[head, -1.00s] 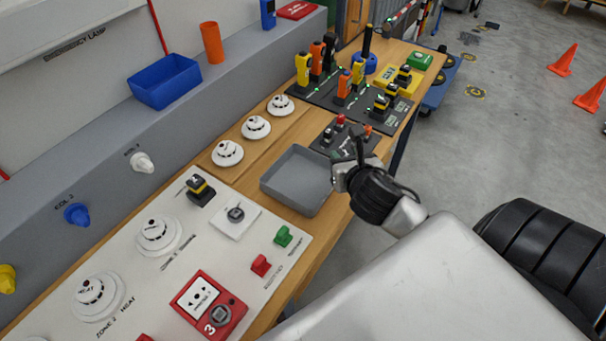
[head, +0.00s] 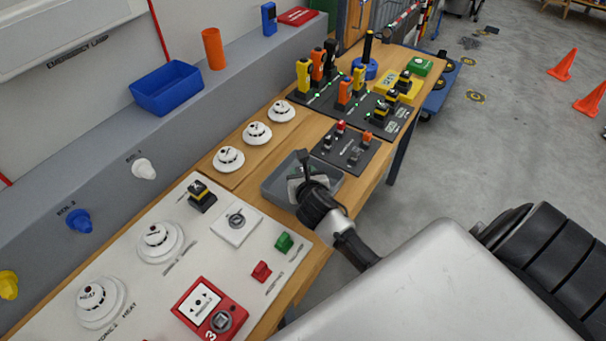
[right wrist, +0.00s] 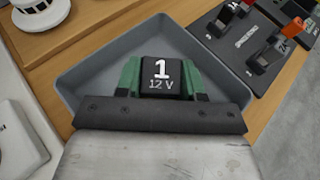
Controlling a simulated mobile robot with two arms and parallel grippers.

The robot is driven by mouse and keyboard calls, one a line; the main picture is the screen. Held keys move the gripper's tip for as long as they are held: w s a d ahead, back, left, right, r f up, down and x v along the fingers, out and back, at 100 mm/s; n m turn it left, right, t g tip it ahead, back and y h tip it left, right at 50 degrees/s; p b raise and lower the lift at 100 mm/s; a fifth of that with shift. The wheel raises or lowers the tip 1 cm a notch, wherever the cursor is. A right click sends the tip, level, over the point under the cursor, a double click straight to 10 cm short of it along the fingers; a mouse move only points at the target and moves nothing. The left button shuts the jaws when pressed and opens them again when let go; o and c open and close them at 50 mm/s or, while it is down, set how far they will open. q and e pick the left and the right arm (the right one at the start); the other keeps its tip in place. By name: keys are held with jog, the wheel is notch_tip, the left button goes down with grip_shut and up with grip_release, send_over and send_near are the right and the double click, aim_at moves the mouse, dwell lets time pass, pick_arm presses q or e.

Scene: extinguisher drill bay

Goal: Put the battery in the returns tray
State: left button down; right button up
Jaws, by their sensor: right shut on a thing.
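The grey returns tray (head: 273,189) lies on the wooden bench, and in the right wrist view its wall (right wrist: 82,63) surrounds the gripper's front. My right gripper (head: 303,172) is over the tray. In the right wrist view the right gripper (right wrist: 161,82) is shut on the battery (right wrist: 162,77), a black block marked "1" and "12 V" with green at both sides. The battery is within the tray's outline; I cannot tell whether it touches the floor. In the head view the gripper mostly hides it. My left gripper is not in view.
A dark switch panel (head: 347,148) lies just beyond the tray. White detectors (head: 229,158) stand to its left. The pale panel (head: 190,240) with a red call point (head: 208,308) is in front. A blue bin (head: 166,88) sits on the grey ledge.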

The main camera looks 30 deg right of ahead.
jog(key=shift+f, duration=0.15)
jog(key=o, duration=1.1)
jog(key=v, duration=1.2)
jog(key=shift+b, duration=0.35)
jog(key=shift+s, duration=0.1)
